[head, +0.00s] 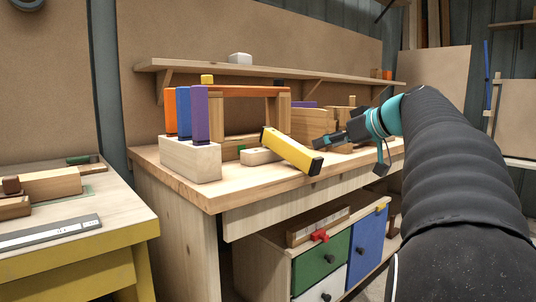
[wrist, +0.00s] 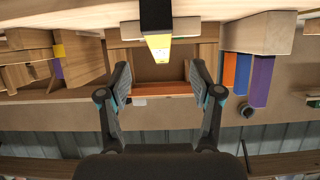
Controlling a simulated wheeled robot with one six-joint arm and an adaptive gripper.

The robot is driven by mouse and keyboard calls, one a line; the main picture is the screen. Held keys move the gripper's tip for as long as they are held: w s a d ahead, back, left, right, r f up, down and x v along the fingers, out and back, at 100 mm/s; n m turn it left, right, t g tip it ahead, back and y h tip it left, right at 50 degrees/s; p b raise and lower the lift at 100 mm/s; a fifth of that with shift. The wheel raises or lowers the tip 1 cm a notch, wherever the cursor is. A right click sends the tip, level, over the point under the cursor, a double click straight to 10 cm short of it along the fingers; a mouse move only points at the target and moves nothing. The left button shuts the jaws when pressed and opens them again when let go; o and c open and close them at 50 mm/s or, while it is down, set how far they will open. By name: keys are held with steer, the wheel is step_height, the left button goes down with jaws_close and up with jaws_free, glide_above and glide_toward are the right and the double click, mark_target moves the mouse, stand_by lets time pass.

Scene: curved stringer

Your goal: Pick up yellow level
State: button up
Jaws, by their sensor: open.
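The yellow level (head: 288,149) is a yellow bar with dark ends on the wooden workbench. In the head view it slants down to the right, its near dark end close to the bench's front edge. It also shows in the wrist view (wrist: 158,42), end on, at the upper middle. My gripper (head: 322,142) is just right of the level in the head view. In the wrist view my gripper (wrist: 160,72) has its fingers spread and empty, with the level's end beyond the fingertips, roughly centred between them. I cannot tell the exact gap between them.
A pale block (head: 190,160) holding orange, blue and purple pieces stands left of the level. A wooden arch (head: 245,92) stands behind it, and a low pale block (head: 258,157) lies beside it. Wooden blocks (head: 312,124) stand behind my gripper. Drawers (head: 322,258) are below the bench.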

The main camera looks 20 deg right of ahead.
mark_target(292, 149)
steer(key=x, duration=0.5)
steer(key=r+x, duration=0.1)
steer(key=x, duration=0.2)
steer(key=shift+w+f, duration=0.1)
steer(key=shift+w, duration=0.2)
steer(key=shift+r+x, duration=0.15)
steer(key=shift+x, duration=1.2)
steer(key=shift+r+x, duration=0.15)
steer(key=shift+x, duration=1.15)
steer(key=shift+w, duration=0.1)
jaws_close()
